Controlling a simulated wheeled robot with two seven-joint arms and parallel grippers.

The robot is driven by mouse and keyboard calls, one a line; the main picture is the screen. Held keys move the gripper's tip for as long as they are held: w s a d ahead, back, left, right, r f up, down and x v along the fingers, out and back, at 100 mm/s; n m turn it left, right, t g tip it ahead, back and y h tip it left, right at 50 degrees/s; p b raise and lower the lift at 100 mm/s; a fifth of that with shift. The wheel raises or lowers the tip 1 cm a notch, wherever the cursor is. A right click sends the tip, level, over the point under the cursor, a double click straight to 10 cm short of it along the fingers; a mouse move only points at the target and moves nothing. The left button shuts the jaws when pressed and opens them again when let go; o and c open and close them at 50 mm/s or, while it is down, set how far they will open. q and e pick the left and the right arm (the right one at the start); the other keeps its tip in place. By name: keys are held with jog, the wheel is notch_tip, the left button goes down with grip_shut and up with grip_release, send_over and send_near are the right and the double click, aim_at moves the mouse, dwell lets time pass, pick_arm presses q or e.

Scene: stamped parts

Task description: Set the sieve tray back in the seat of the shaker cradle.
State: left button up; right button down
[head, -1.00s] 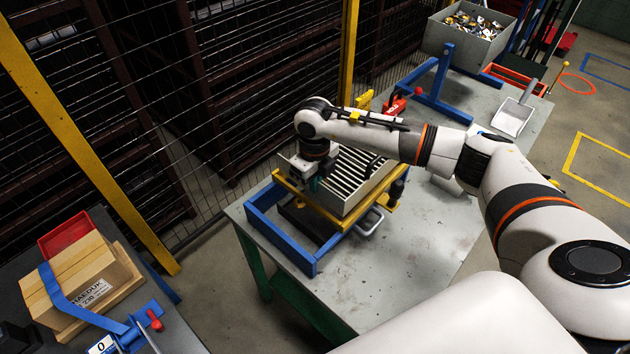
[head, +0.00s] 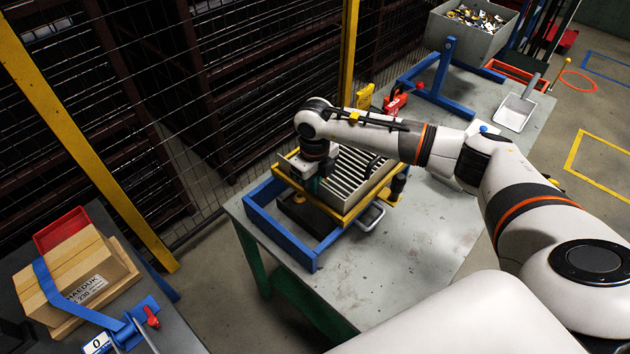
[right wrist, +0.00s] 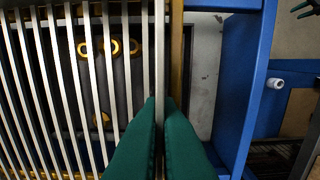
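My right gripper (head: 313,186) is over the tray's left edge. In the right wrist view its green fingers (right wrist: 161,100) are shut on the tray's thin wall (right wrist: 159,55), with the slats (right wrist: 92,80) to the left. Yellow rings show beneath the slats. My left gripper is not in view.
A red toggle clamp (head: 396,103) stands behind the cradle. A grey bin of stamped parts (head: 470,35) on a blue stand and a white scoop (head: 514,112) are at the far end. The bench front (head: 400,275) is clear. A strapped carton (head: 75,275) lies on another table.

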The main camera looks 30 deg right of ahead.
jog(key=shift+f, duration=0.25)
jog(key=c, duration=1.6)
grip_release()
jog(key=shift+o, duration=0.2)
notch_tip(320, 180, up, 12)
jog(key=b, duration=0.3)
jog(key=shift+a, duration=0.1)
